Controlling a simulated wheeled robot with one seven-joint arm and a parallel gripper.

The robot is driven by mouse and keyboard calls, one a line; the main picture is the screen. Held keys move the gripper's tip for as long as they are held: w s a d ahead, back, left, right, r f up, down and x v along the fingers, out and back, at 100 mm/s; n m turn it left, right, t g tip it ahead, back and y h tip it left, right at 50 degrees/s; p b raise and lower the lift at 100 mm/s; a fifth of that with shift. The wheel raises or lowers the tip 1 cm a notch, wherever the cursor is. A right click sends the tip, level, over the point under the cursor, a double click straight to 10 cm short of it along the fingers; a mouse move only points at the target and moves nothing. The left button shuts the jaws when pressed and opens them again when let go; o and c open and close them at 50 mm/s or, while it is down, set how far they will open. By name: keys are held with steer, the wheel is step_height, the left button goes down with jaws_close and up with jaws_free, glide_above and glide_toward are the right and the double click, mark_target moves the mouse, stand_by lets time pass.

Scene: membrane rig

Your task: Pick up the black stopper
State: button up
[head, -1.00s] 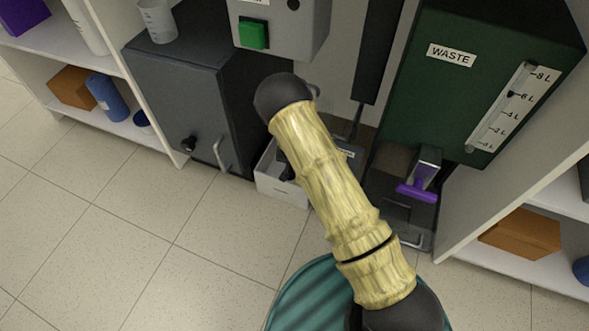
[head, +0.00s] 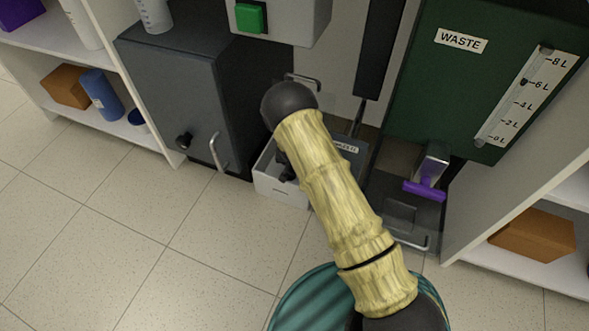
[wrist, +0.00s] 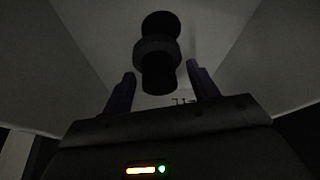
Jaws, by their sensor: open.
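The black stopper (wrist: 157,52) shows in the wrist view as a dark stepped round shape with a wider collar in its middle. It is inside a pale-walled box, ahead of my gripper (wrist: 160,70). The two fingers are apart, one on each side of the stopper's lower part in the picture. I cannot tell whether they touch it. The wrist view is dim. In the head view the white box (head: 278,187) is on the floor, partly hidden by my arm, with dark shapes inside that I cannot tell apart.
A dark grey cabinet (head: 180,95) stands left of the box. On the right are a green waste tank (head: 470,85) and a purple-handled valve (head: 425,190). White shelves (head: 515,205) stand at the right side. Tiled floor (head: 120,250) is clear in front.

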stand_by(0.4)
steer(key=c, duration=1.1)
steer(key=shift+c, duration=0.2)
steer(key=shift+r, duration=0.2)
step_height(320, 180, up, 10)
steer(key=p, duration=0.7)
steer(key=shift+f, duration=0.15)
